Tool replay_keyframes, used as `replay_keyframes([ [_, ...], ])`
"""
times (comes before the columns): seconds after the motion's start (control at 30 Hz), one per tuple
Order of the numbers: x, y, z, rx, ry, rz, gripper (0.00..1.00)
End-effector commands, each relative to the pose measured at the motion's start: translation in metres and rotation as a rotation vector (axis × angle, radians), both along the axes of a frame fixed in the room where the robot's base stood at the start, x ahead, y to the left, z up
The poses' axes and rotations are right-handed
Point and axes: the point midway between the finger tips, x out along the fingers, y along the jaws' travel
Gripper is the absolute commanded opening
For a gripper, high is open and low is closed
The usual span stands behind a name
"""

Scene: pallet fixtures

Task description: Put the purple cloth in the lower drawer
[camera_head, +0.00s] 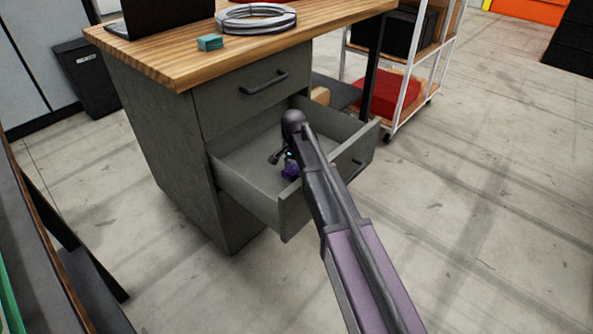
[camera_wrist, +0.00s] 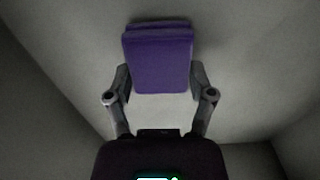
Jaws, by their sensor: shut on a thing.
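The purple cloth (camera_wrist: 158,62) is a folded rectangular piece held between the two fingers of my gripper (camera_wrist: 160,84) in the wrist view. In the head view a small part of the purple cloth (camera_head: 291,170) shows inside the open lower drawer (camera_head: 235,186), with my gripper (camera_head: 285,161) at it, partly hidden by my arm. The gripper is shut on the cloth. In the wrist view the grey drawer walls rise around them. I cannot tell whether the cloth touches the drawer floor.
The upper drawer (camera_head: 252,91) is shut. The wooden tabletop (camera_head: 165,62) above carries a laptop (camera_head: 165,14), a coil of cable (camera_head: 256,17) and a teal block (camera_head: 210,42). A wheeled shelf cart (camera_head: 408,92) stands right of the desk. The drawer floor around the cloth looks empty.

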Motion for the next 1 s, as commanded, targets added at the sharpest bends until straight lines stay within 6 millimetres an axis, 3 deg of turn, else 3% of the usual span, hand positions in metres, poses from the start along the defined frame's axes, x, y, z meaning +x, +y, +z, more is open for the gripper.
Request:
replay_keyframes([
  [0.37,-0.0001,0.0001,-0.0036,0.0,0.0,0.0,0.19],
  [0.4,0.0,0.0001,-0.0026,0.0,0.0,0.0,0.79],
  [0.47,-0.0001,0.0001,-0.0023,0.0,0.0,0.0,0.97],
  [0.5,-0.0001,0.0001,-0.0023,0.0,0.0,0.0,1.0],
  [1.0,-0.0001,0.0001,-0.0009,0.0,0.0,0.0,1.0],
])
